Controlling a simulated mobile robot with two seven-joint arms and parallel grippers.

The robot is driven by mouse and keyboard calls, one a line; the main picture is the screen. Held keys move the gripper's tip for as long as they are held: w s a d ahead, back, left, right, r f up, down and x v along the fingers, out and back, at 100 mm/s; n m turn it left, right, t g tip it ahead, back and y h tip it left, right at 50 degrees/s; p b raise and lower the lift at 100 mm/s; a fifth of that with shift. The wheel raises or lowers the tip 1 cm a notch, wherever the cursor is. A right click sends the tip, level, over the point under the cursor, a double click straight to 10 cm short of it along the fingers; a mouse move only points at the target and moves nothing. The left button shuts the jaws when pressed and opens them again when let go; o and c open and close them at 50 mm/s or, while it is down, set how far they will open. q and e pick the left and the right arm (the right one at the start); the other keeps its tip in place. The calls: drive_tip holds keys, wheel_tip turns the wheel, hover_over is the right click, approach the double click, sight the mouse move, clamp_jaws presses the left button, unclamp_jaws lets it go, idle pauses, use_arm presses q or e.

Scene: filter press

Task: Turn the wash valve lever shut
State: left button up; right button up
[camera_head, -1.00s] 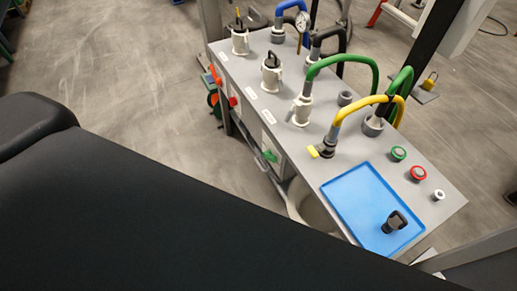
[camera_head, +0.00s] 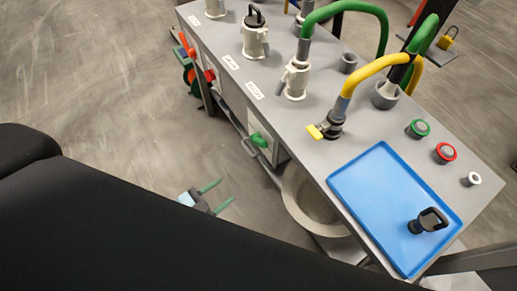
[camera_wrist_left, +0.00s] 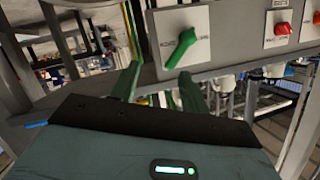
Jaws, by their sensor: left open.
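A green lever (camera_head: 259,140) is on a pale plate (camera_head: 275,150) on the front side of the grey bench. In the left wrist view the green lever (camera_wrist_left: 181,48) tilts diagonally, upper right to lower left, between partly readable markings. My left gripper (camera_head: 226,191) is open and empty, with two green fingers pointing towards the bench. It is apart from the lever, lower and to its left in the head view. In the left wrist view the open fingers (camera_wrist_left: 160,88) are below the lever plate. My right gripper is not in view.
Red levers (camera_head: 209,75) are further along the bench front. A round pale bin (camera_head: 300,205) stands below the bench near the green lever. Hoses, fittings, buttons and a blue tray (camera_head: 370,190) are on top.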

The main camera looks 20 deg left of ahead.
sight(259, 145)
use_arm(q)
drive_tip(key=shift+w+d+r+m+t+h+b, duration=0.15)
drive_tip(key=shift+w+d+m+h+b, duration=0.8)
drive_tip(key=shift+w, duration=1.9)
drive_tip(key=shift+w+d+r+m+t+h+b, duration=0.1)
drive_tip(key=shift+w+d+m+h+b, duration=0.5)
drive_tip(key=shift+w+m+b, duration=1.45)
drive_tip(key=shift+w+d+r+m+t+h+b, duration=0.15)
drive_tip(key=shift+w+d+m+h, duration=0.6)
drive_tip(key=shift+w, duration=2.85)
drive_tip(key=shift+a+n, duration=0.2)
drive_tip(key=shift+n, duration=0.05)
clamp_jaws()
